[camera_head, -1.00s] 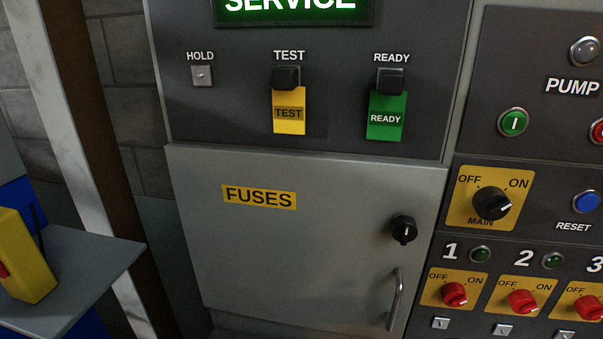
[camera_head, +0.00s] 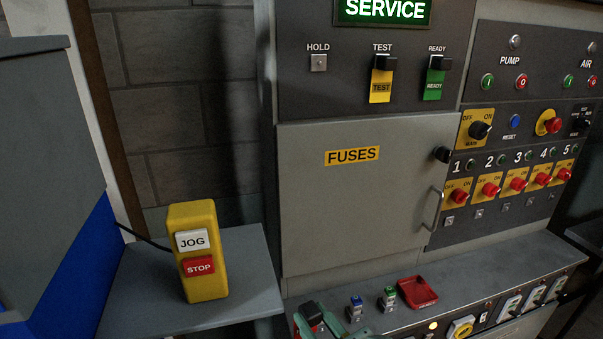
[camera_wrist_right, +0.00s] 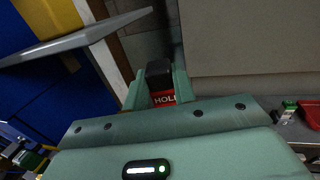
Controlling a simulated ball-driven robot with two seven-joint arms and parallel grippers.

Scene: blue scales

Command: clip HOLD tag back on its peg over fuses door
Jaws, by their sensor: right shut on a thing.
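The HOLD tag, red with a black clip, is between the fingers of my right gripper (camera_wrist_right: 160,88) in the right wrist view. Its red face (camera_wrist_right: 164,98) and black clip (camera_wrist_right: 157,72) show there. In the head view the black clip (camera_head: 312,309) and part of the green gripper show at the bottom edge, low in front of the cabinet. The HOLD peg (camera_head: 319,62) is a small bare metal square, upper left above the closed fuses door (camera_head: 350,215). The tag is well below the peg. My left gripper is not in view.
Yellow TEST (camera_head: 381,90) and green READY (camera_head: 432,90) tags hang right of the HOLD peg. A yellow JOG/STOP box (camera_head: 205,285) stands on a grey shelf (camera_head: 255,270) at left. A red tray (camera_head: 418,292) and small padlock-like items lie on the ledge below the door.

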